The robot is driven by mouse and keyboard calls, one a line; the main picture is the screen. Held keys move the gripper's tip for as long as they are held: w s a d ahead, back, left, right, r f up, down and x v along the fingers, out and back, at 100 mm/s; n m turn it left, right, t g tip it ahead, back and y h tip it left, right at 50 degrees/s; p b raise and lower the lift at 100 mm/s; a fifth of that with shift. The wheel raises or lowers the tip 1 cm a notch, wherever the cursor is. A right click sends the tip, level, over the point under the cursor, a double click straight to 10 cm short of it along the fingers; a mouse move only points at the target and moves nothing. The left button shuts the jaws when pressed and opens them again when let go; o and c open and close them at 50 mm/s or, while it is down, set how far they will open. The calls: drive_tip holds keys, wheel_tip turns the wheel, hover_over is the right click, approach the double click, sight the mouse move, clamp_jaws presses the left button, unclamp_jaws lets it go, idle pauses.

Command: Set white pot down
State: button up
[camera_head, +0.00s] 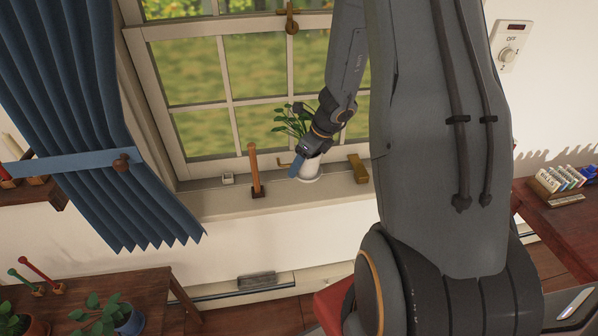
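A white pot (311,170) with a leafy green plant (291,122) is at the window sill (228,199), in front of the lower panes. Its base looks to be on or just above the sill; I cannot tell which. My gripper (299,168) is at the left side of the pot, with a blue finger showing against it. My wrist hides the pot's upper part and some of the plant. The far finger is hidden, so I cannot see whether the gripper is closed on the pot.
A wooden-handled item (255,172) stands on the sill to the left, and a brass block (358,168) sits close on the right. A blue curtain (85,110) hangs left. A table with plants (120,300) is lower left.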

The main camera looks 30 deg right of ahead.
drive_tip(key=shift+s+f+b, duration=0.2)
drive_tip(key=shift+f+b, duration=0.15)
drive_tip(key=shift+f, duration=0.25)
drive_tip(key=shift+f+b, duration=0.75)
drive_tip(key=shift+b, duration=0.05)
wheel_tip(320, 180, down, 3)
drive_tip(key=b, duration=0.3)
drive_tip(key=shift+a+f, duration=0.1)
drive_tip(key=shift+w+f+b, duration=0.15)
drive_tip(key=shift+f+b, duration=0.15)
drive_tip(key=shift+b, duration=0.2)
drive_tip(key=shift+f, duration=0.1)
drive_tip(key=o, duration=1.7)
drive_tip(key=shift+f, duration=0.1)
